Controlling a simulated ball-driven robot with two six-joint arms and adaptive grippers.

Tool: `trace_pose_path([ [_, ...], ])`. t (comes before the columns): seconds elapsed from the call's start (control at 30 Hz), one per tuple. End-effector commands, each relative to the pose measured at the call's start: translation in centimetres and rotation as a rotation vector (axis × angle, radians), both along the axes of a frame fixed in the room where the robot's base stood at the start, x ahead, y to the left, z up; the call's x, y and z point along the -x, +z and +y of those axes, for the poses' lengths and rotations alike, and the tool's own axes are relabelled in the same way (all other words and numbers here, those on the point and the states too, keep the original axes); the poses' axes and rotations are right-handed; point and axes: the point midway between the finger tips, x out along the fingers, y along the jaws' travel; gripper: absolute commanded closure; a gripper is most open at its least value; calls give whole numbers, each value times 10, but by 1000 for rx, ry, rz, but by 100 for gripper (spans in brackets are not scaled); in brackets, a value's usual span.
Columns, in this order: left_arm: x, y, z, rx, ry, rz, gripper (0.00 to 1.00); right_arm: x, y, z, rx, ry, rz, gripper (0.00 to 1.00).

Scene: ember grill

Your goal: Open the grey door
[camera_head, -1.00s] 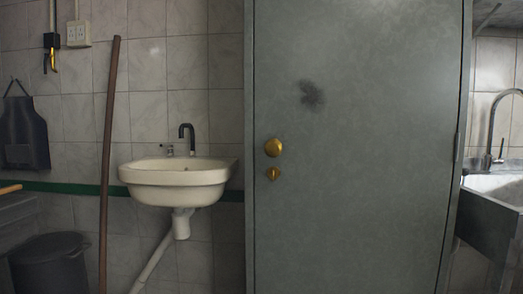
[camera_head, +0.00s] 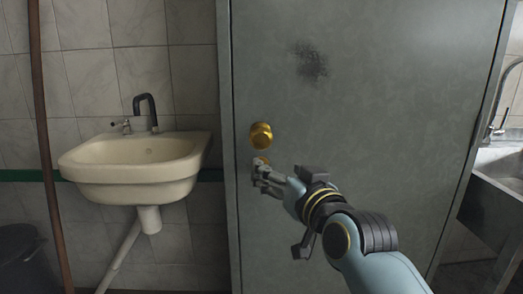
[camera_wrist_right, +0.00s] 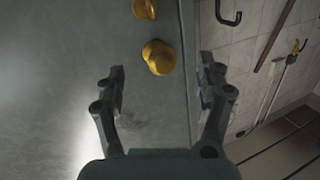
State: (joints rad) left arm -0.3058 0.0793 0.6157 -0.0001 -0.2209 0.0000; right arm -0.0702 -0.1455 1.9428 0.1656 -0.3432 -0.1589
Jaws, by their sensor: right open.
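The grey door (camera_head: 370,130) fills the middle of the head view and looks shut. A round brass knob (camera_head: 261,135) sits near its left edge, with a smaller brass lock piece (camera_head: 262,160) below it, partly covered by my gripper. My right gripper (camera_head: 262,178) is in front of the door, just below the knob. In the right wrist view the gripper (camera_wrist_right: 162,88) is open and empty, its fingers apart on either side. The knob (camera_wrist_right: 158,57) shows ahead between the fingers, and the lock piece (camera_wrist_right: 145,8) at the top edge. My left gripper is not in view.
A cream washbasin (camera_head: 137,165) with a dark tap hangs on the tiled wall left of the door. A metal sink (camera_head: 503,170) stands at the right.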

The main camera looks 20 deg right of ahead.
Motion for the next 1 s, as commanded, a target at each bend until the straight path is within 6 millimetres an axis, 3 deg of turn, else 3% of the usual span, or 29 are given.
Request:
trace_pose_path([
  [0.03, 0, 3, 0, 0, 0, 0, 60, 0, 17, 0, -3, -2, -26, 29],
  [0.13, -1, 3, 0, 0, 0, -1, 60, -5, 31, -1, -6, -4, -51, 29],
  [0.63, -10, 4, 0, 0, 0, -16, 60, -92, 31, 3, -5, -5, -52, 29],
  [0.8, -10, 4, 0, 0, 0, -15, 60, -105, 30, 3, -6, -4, -50, 29],
  [1.0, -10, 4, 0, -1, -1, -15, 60, -107, 30, 4, -6, -6, -51, 29],
])
